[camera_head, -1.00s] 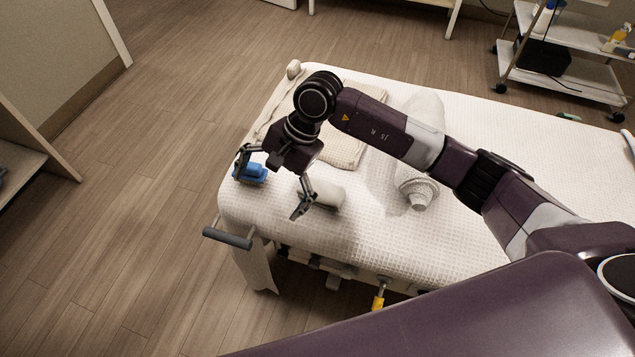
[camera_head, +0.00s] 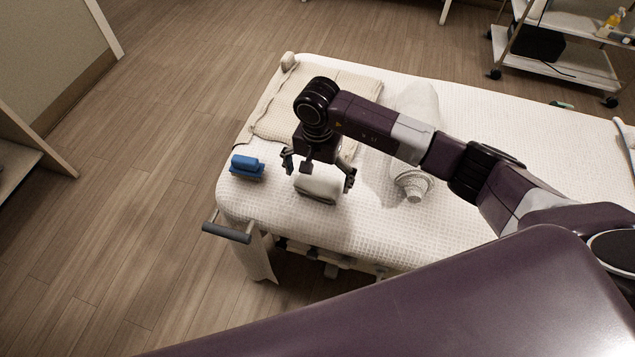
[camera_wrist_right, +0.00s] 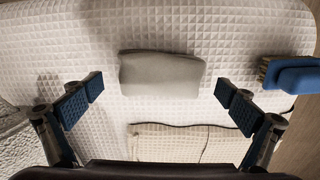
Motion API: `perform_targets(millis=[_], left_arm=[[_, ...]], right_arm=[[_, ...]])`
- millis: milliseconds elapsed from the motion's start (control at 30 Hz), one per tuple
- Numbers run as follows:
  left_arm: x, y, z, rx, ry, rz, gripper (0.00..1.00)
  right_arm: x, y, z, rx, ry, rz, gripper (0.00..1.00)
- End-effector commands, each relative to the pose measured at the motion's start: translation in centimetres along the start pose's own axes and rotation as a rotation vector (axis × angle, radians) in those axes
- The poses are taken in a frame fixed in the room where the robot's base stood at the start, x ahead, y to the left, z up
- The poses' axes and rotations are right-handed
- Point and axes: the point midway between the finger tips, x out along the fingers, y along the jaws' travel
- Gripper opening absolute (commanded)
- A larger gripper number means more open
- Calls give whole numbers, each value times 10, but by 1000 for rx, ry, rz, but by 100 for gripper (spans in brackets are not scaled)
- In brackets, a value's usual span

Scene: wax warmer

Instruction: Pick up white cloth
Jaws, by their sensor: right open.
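The white cloth (camera_head: 319,186) is a small rolled or folded bundle lying on the white-covered bed. In the right wrist view the cloth (camera_wrist_right: 161,73) shows as a plain, pale block just ahead of and between the fingers. My right gripper (camera_head: 319,174) is open above the cloth, with one finger to each side of it. In the right wrist view the right gripper (camera_wrist_right: 160,98) holds nothing, and its blue finger pads stand apart from the cloth. My left gripper is not in view.
A blue brush (camera_head: 246,167) lies left of the cloth, near the bed's edge. A beige quilted pad (camera_head: 282,115) lies behind. A rolled white towel (camera_head: 413,185) is to the right on the bed (camera_head: 350,235). A wheeled cart (camera_head: 562,62) stands at the back right.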

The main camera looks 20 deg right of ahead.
Motion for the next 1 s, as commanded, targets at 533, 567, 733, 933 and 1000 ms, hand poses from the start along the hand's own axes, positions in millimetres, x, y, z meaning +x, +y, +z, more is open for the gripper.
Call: perform_targets(millis=[533,567,733,933,1000], left_arm=[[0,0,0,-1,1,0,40],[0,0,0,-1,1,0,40],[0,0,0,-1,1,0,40],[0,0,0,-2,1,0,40],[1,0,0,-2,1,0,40]], right_arm=[[3,0,0,0,0,-2,69],[3,0,0,1,0,-1,66],[3,0,0,1,0,-2,57],[1,-1,0,0,0,-2,57],[-3,-1,-1,0,2,-3,57]])
